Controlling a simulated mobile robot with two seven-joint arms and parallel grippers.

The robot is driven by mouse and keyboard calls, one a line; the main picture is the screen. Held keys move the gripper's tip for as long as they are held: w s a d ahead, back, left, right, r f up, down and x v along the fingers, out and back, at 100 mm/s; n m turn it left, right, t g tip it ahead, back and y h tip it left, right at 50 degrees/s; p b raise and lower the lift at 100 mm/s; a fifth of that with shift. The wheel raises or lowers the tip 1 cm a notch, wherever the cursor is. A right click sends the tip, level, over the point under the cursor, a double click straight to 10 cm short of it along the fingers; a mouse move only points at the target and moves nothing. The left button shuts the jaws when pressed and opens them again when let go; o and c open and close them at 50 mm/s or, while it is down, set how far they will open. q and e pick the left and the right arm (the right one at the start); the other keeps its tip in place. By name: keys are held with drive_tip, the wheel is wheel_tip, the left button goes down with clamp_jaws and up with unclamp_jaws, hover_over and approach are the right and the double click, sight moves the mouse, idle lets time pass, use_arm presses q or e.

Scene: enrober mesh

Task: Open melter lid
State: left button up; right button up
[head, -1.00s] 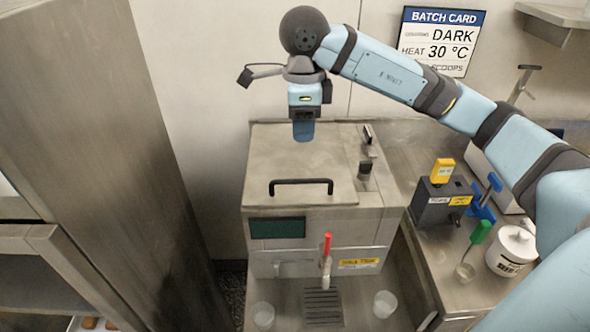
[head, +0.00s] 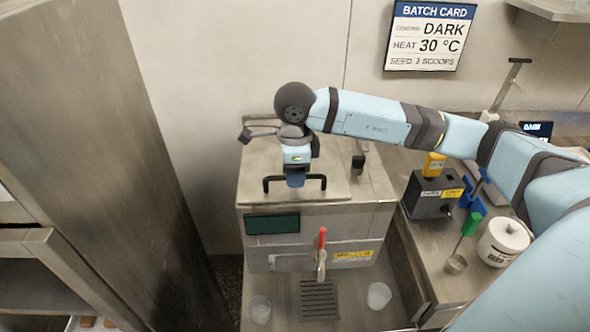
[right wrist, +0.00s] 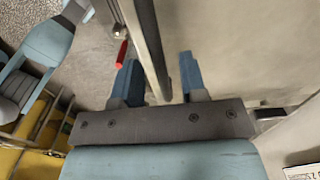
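The melter (head: 280,225) is a steel box with a dark green display, and its flat lid (head: 258,160) lies closed on top. A black bar handle (head: 272,181) stands near the lid's front edge. My right gripper (head: 295,182) points down at the middle of this handle and hides part of it. In the right wrist view, the two blue fingers of my right gripper (right wrist: 160,78) are apart, with the dark handle bar (right wrist: 150,45) running between them. A gap shows beside the bar, so it is not clamped. My left gripper is not in view.
A red-handled tap (head: 321,245) is on the melter's front, above a drip grate (head: 319,299) with a clear cup on each side. A dark grey box (head: 428,196) and a white tub (head: 503,242) stand on the right counter. A tall steel cabinet (head: 110,150) is at left.

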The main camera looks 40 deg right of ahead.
clamp_jaws()
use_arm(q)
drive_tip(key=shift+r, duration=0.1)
use_arm(e)
drive_tip(key=shift+r, duration=0.1)
